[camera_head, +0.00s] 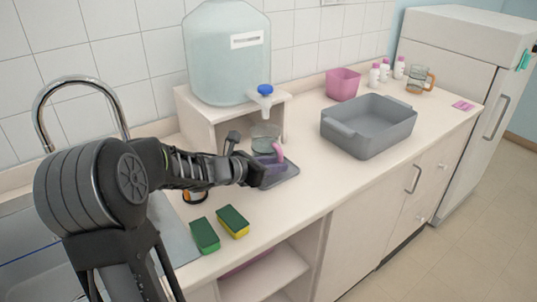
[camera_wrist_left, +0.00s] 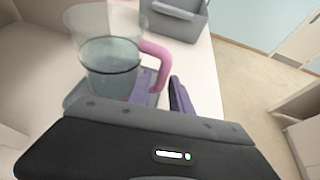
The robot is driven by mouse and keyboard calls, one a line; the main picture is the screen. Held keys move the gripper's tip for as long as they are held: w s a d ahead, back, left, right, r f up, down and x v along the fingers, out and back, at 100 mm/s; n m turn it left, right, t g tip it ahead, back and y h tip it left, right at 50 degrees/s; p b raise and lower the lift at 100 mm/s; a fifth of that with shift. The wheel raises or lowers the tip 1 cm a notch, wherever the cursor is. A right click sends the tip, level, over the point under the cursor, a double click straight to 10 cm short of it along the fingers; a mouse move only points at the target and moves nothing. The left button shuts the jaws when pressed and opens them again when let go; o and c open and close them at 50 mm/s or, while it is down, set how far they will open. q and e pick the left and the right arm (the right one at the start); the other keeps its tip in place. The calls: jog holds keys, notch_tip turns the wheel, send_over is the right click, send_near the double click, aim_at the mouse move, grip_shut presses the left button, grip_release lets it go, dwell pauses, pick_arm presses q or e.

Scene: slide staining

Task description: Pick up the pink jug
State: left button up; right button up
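The pink jug is a clear jug with a pink handle (camera_head: 279,152), and it holds some liquid. It stands upright on a small grey tray (camera_head: 284,177) under the dispenser tap. In the left wrist view the jug (camera_wrist_left: 108,62) is at the upper left, its handle curving toward my fingers. My left gripper (camera_head: 268,163) is at the handle. In the left wrist view its purple fingers (camera_wrist_left: 163,90) are apart, with the lower handle between or just beyond them; contact cannot be told. My right gripper is not in view.
A large water dispenser (camera_head: 226,60) with a blue tap stands on a white stand behind the jug. Two sponges (camera_head: 219,229) lie in front. The sink is at left.

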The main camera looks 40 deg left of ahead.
pick_arm(q)
jog(key=shift+p+x, duration=0.5)
jog(key=shift+x, duration=2.15)
jog(key=shift+s, duration=0.1)
grip_shut()
